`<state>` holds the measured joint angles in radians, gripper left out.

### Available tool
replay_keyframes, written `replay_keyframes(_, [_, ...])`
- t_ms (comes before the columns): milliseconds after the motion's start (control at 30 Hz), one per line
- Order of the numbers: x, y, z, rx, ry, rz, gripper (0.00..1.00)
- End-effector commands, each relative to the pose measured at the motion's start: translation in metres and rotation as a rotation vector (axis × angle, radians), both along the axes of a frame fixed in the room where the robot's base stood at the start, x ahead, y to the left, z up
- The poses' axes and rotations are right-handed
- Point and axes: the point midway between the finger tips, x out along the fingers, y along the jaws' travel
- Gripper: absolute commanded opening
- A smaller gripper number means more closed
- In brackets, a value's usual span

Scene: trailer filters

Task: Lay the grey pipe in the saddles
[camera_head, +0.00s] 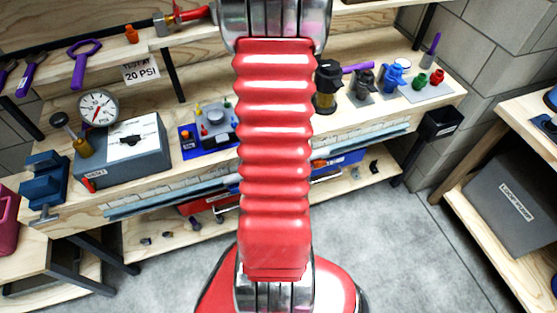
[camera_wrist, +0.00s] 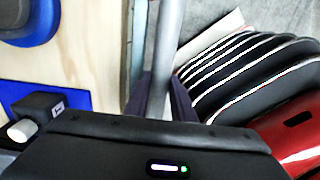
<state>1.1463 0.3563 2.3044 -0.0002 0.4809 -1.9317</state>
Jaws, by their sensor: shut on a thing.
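A grey pipe (camera_wrist: 168,45) runs up and down through the middle of the wrist view. The two dark fingers of my gripper (camera_wrist: 162,101) stand on either side of it, and the gripper is shut on the pipe. The pipe's upper end runs out of the picture and its lower end goes out of sight behind the black gripper housing. In the head view my red arm covers the middle, and I cannot make out my gripper or the pipe there. I cannot pick out the saddles for certain in either view.
The wooden bench (camera_head: 205,165) carries a grey box (camera_head: 122,150), a pressure gauge (camera_head: 98,108), a blue tray (camera_head: 208,128) and several small fittings at right. A low shelf (camera_head: 345,185) lies below. Another bench with a grey box (camera_head: 512,205) stands at right. Grey floor is open between.

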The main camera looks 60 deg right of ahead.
Motion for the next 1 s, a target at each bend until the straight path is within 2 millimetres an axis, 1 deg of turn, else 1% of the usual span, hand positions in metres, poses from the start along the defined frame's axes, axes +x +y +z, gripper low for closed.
replay_keyframes(1000, [0.000,0.000,-0.018,0.000,0.000,0.000,0.00])
